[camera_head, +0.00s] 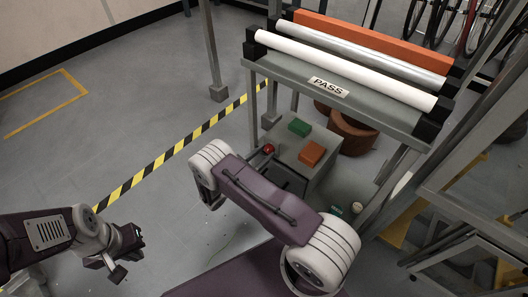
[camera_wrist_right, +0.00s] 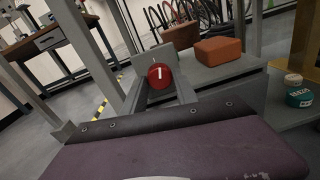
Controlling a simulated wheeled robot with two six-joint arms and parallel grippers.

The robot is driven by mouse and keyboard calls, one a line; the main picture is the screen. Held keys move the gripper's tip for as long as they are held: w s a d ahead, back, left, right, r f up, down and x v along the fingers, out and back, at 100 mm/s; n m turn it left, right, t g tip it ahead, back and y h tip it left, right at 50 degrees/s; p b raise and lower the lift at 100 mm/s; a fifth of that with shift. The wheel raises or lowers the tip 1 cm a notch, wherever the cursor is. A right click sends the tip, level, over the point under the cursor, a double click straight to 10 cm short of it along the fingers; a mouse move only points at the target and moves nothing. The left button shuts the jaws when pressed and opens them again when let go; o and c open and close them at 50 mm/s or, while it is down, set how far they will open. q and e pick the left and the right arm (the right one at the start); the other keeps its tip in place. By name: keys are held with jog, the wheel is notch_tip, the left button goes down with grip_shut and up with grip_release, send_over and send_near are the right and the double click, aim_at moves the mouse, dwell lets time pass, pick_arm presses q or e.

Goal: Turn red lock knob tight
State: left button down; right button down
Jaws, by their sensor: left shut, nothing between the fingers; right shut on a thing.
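The red lock knob (camera_head: 268,149) sits at the near left edge of a grey box (camera_head: 325,150), close beside my right forearm. In the right wrist view the round red knob (camera_wrist_right: 160,76), with a white mark on its face, lies between the two grey fingers of my right gripper (camera_wrist_right: 160,92). The right gripper is shut on it. In the head view my forearm hides most of that gripper. My left gripper (camera_head: 127,256) is shut and empty, above the floor at the lower left, well away from the knob.
A green block (camera_head: 299,127) and an orange block (camera_head: 312,153) lie on the grey box. Behind stands a rack with rollers and a PASS label (camera_head: 328,87). Metal frames (camera_head: 465,190) crowd the right. The floor at left is clear, crossed by striped tape (camera_head: 165,158).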

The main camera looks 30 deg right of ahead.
jog(key=m+p, duration=0.2)
jog(key=m, duration=0.3)
jog(key=shift+r+p, duration=0.15)
jog(key=shift+p, duration=0.25)
jog(key=m+p, duration=0.2)
jog(key=m, duration=0.3)
jog(key=shift+m+y+p, duration=0.3)
jog(key=m+t+p, duration=0.1)
jog(key=m+p, duration=0.1)
jog(key=m, duration=0.3)
jog(key=shift+r, duration=0.1)
jog(key=shift+m+p, duration=1.1)
jog(key=shift+m, duration=0.8)
jog(key=c, duration=1)
grip_release()
jog(key=shift+o, duration=0.2)
